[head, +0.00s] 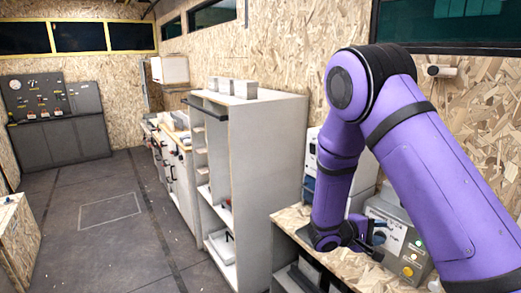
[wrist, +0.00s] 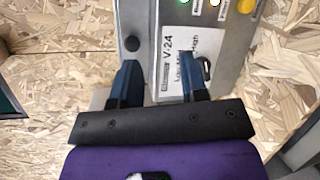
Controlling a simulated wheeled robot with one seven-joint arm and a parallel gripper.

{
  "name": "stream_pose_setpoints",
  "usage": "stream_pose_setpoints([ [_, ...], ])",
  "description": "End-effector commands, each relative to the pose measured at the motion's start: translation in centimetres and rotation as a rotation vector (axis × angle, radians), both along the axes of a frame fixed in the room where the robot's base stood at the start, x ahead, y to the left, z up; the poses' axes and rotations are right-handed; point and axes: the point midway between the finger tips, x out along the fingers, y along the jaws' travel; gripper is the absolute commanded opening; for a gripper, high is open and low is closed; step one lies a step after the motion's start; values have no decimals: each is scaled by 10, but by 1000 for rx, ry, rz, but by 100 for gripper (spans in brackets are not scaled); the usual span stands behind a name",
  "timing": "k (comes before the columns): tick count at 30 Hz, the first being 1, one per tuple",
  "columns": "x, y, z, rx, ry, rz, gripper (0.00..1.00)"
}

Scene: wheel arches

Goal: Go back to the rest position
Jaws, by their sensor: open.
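My gripper (head: 377,238) is at the end of my purple arm, low over the right-hand workbench, in front of a grey control box (head: 411,246). In the wrist view my gripper (wrist: 160,84) has its two blue-tipped fingers wide apart, with nothing held between them. The grey box (wrist: 218,45) lies just beyond the fingers and carries a white label (wrist: 185,55) reading "V-24". A small black part (wrist: 207,70) sits by the right finger; I cannot tell whether they touch. My arm partly hides the box in the head view.
A tall light shelf unit (head: 262,140) stands left of my arm. A bench top (head: 292,216) of chipboard runs under the gripper. A chipboard wall is close behind. The grey floor (head: 105,235) at left is open, with a wooden crate (head: 14,240) at its edge.

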Motion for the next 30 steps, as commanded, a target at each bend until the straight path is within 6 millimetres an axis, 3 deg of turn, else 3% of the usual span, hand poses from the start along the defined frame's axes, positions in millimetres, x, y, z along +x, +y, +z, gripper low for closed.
stream_pose_setpoints([
  [3, -16, -10, 35, 86, -10, -98, 40],
  [12, -66, -25, 102, 331, -21, -285, 40],
  [30, -176, -18, 201, 903, -129, -408, 40],
])
